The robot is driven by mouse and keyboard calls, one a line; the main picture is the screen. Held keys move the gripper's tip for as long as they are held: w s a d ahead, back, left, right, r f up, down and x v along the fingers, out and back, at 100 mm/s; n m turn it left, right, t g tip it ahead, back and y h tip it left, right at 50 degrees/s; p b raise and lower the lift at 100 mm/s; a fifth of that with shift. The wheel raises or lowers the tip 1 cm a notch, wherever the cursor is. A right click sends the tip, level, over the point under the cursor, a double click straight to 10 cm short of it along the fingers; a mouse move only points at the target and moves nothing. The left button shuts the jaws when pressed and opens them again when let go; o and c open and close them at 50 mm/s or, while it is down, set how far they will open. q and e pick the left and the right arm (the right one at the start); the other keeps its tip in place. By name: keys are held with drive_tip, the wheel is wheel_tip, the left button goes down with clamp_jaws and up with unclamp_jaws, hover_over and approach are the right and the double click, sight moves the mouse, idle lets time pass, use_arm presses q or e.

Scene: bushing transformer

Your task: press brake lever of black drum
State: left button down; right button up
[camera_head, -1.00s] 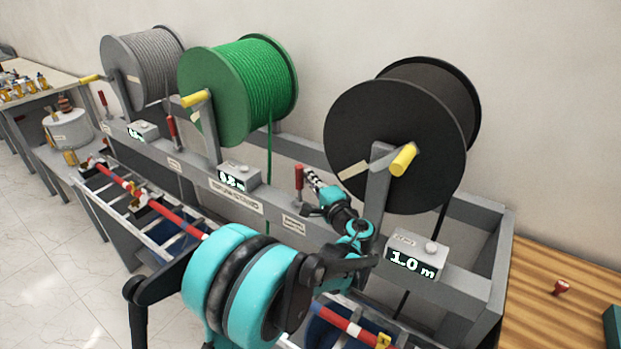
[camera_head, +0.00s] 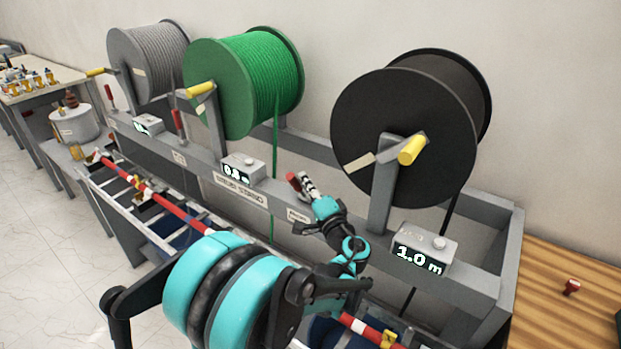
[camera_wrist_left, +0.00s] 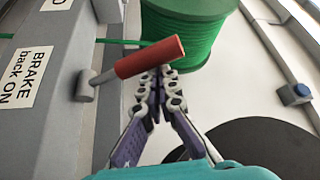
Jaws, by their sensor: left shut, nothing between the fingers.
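The black drum (camera_head: 400,135) hangs on the grey stand with a yellow crank handle (camera_head: 412,150). Its brake lever (camera_head: 292,182) has a red handle and stands on the stand's front rail, left of the drum. In the left wrist view the lever (camera_wrist_left: 150,57) leans well over from its grey pivot, beside a "BRAKE back ON" label (camera_wrist_left: 25,77). My left gripper (camera_head: 304,184) is shut and empty, its fingertips at the red handle. In the left wrist view the fingertips (camera_wrist_left: 161,76) meet or nearly meet the handle's side; exact contact is unclear. My right gripper is out of view.
A green drum (camera_head: 245,85) and a grey drum (camera_head: 147,62) stand to the left with their own red levers. A meter box (camera_head: 424,255) reading 1.0 m sits right of my arm. A red-and-white bar (camera_head: 180,215) runs along the front. A wooden table (camera_head: 565,285) is at right.

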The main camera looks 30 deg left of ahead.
use_arm(q)
drive_tip(key=s+f+b, duration=0.1)
drive_tip(key=s, duration=0.1)
drive_tip(key=s+f+b, duration=0.1)
drive_tip(key=f, duration=0.1)
drive_tip(key=shift+s+a, duration=0.15)
drive_tip(key=shift+s, duration=0.25)
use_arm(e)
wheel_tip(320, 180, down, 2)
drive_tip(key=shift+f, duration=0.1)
use_arm(q)
drive_tip(key=shift+s+f, duration=0.1)
drive_tip(key=shift+s, duration=0.1)
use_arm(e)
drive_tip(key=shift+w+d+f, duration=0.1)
